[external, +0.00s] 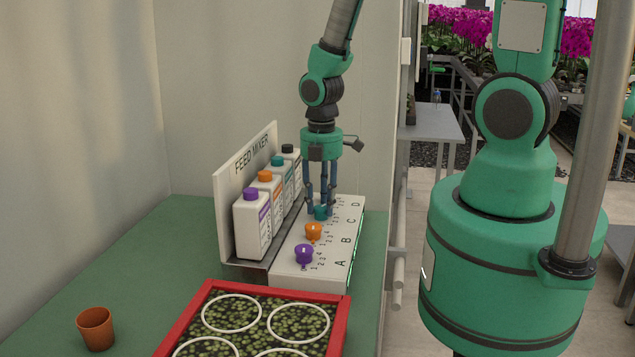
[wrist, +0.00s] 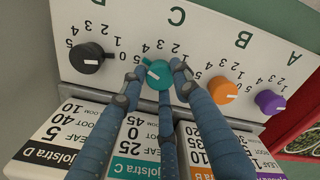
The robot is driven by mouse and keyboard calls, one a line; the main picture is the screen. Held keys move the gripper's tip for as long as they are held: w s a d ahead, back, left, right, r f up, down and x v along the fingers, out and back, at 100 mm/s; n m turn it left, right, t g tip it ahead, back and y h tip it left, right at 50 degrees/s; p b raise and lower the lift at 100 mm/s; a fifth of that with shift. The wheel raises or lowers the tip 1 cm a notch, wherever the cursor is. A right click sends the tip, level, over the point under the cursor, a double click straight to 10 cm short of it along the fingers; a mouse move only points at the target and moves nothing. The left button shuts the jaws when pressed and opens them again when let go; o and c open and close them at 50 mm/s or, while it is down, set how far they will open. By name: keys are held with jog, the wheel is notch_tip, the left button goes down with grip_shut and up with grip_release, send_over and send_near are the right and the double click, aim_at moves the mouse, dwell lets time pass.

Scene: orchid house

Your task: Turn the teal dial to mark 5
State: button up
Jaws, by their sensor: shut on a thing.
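The teal dial (external: 320,213) sits in row C of the white dial panel (external: 300,270). My gripper (external: 321,206) reaches straight down onto it from above, its blue fingers closed around the dial. In the wrist view the teal dial (wrist: 160,76) lies between the fingertips of my gripper (wrist: 155,80), with fingers on either side and one in front. A short white pointer line shows on its top, slanted toward the upper left. The scale digits appear upside down, and fingertips partly cover those close to the dial, so I cannot tell the exact mark.
An orange dial (external: 313,231) and a purple dial (external: 304,254) stand nearer the front; a black dial (wrist: 90,57) is on the other side. Feed bottles (external: 252,222) stand close beside the panel. A red-framed tray (external: 345,325) and a terracotta pot (external: 95,328) are in front.

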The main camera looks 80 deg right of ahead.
aim_at(321, 207)
jog(key=shift+n, duration=1)
jog(key=o, duration=1.2)
notch_tip(321, 207, up, 12)
dwell(0.4)
